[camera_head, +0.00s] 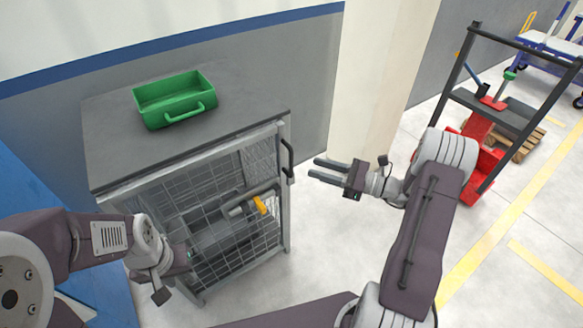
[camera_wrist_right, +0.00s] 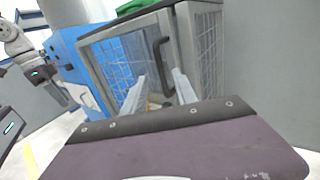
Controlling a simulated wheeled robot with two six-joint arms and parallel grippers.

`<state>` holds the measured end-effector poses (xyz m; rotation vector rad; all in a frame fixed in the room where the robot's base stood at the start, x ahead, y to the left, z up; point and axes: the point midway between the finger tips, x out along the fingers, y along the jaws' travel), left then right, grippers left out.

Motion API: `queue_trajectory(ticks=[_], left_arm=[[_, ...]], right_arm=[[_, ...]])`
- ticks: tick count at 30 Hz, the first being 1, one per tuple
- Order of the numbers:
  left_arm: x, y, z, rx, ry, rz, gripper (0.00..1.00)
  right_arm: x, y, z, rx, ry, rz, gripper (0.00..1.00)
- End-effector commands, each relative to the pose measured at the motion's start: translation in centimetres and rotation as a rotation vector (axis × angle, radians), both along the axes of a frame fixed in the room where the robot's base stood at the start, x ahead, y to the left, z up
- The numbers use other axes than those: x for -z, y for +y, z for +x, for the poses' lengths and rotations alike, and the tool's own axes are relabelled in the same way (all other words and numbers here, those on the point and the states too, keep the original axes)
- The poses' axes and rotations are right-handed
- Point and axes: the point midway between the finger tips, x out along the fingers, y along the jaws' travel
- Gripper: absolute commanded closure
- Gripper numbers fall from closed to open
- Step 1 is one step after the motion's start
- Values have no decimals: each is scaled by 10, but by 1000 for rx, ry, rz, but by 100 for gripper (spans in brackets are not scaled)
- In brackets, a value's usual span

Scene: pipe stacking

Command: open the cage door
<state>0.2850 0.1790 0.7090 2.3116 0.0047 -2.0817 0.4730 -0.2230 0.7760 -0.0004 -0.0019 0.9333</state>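The cage (camera_head: 186,150) is a grey cabinet with wire mesh and a dark flat top. Its mesh door (camera_head: 215,205) looks shut. A black vertical handle (camera_head: 288,158) is on the door's right edge and also shows in the right wrist view (camera_wrist_right: 162,55). My right gripper (camera_head: 315,167) is open and empty, just right of the handle and apart from it. In the right wrist view its two fingers (camera_wrist_right: 159,76) point toward the handle. My left gripper (camera_head: 183,262) is in front of the door's lower left; its fingers are not clear.
A green bin (camera_head: 178,101) stands on the cage top. Grey and yellow parts (camera_head: 259,204) show behind the mesh. A pale pillar (camera_head: 378,75) stands behind the right gripper. A black-framed cart (camera_head: 512,112) is at the far right.

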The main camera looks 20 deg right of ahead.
Motion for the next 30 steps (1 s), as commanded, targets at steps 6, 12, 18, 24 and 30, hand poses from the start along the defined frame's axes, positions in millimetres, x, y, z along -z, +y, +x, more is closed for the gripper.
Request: queue_trajectory(ticks=[6, 12, 18, 24, 30], left_arm=[[8, 0, 0, 0, 0, 0, 64], [15, 0, 0, 0, 0, 0, 64], [17, 0, 0, 0, 0, 0, 64], [16, 0, 0, 0, 0, 0, 64], [16, 0, 0, 0, 0, 0, 64]], right_arm=[[1, 30, 20, -8, 0, -1, 66], [1, 61, 43, -7, 0, -3, 66], [-1, 74, 52, -5, 1, -2, 66], [-1, 74, 53, -3, 1, -2, 66], [-1, 74, 53, -4, 1, -2, 100]])
